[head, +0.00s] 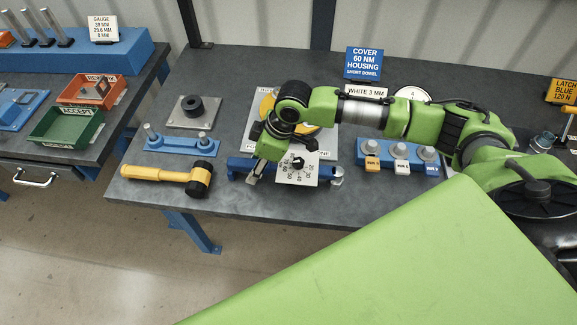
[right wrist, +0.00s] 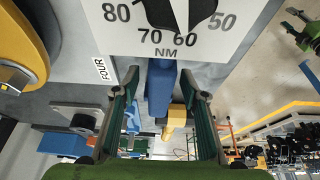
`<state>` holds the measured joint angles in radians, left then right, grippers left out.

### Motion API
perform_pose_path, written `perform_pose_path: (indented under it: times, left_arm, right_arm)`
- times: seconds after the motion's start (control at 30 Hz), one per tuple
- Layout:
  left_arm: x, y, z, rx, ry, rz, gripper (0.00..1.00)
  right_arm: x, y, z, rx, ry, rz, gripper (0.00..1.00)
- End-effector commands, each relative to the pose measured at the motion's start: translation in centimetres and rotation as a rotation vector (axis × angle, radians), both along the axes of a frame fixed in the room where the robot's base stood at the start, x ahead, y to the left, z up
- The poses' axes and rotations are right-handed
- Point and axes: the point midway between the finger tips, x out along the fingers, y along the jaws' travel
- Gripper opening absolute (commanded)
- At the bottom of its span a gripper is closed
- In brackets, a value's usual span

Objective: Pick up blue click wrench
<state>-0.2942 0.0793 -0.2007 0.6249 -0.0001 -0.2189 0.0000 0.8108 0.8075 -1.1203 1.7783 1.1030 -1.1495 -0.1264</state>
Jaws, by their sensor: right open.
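The blue click wrench (head: 238,166) lies along the front part of the grey bench, its square dial plate (head: 297,171) marked with numbers and its metal head at the right end. My right gripper (head: 256,174) is at the blue handle, left of the dial plate, and hides part of it. In the right wrist view the gripper (right wrist: 160,84) is open. The blue handle (right wrist: 160,92) shows between its two fingers, with the dial plate (right wrist: 190,35) beyond. I cannot tell whether either finger touches the handle. My left gripper is not in view.
A yellow-handled mallet (head: 160,174) lies just left of the wrench. A blue rack with pegs (head: 180,146) stands behind the mallet. A blue block with labelled knobs (head: 400,166) is to the right.

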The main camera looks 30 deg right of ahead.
Motion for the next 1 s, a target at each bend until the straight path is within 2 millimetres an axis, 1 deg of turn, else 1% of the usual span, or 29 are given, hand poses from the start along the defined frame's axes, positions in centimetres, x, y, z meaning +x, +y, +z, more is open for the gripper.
perform_pose_path:
  times: [0.03,0.1,0.23,0.27,0.3,0.4,0.8,0.87,1.0]
  left_arm:
    - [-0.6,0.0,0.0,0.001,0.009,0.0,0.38]
    - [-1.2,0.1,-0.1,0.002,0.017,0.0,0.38]
    - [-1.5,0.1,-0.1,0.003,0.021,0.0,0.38]
    - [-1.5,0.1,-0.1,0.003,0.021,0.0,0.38]
    - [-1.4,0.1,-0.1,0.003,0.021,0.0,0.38]
    - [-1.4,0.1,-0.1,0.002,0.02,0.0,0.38]
    - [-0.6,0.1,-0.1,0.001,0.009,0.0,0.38]
    - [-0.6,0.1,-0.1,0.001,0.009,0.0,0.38]
    - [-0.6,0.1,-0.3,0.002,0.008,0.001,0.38]
  right_arm:
    - [0.0,0.1,-0.1,0.0,0.0,0.0,0.4]
    - [0.1,0.1,-0.2,0.0,0.0,0.001,0.4]
    - [0.0,0.1,-0.2,0.0,0.0,0.0,0.4]
    - [0.0,0.1,-0.2,0.0,0.0,0.0,0.33]
    - [0.1,0.1,-0.2,0.0,0.0,0.0,0.22]
    - [0.0,0.1,-0.2,0.0,0.0,0.0,0.0]
    - [0.2,0.1,0.2,0.002,-0.005,0.0,0.0]
    - [0.2,0.1,0.5,0.002,-0.005,0.0,0.0]
    - [0.3,0.1,1.7,0.003,-0.006,-0.002,0.0]
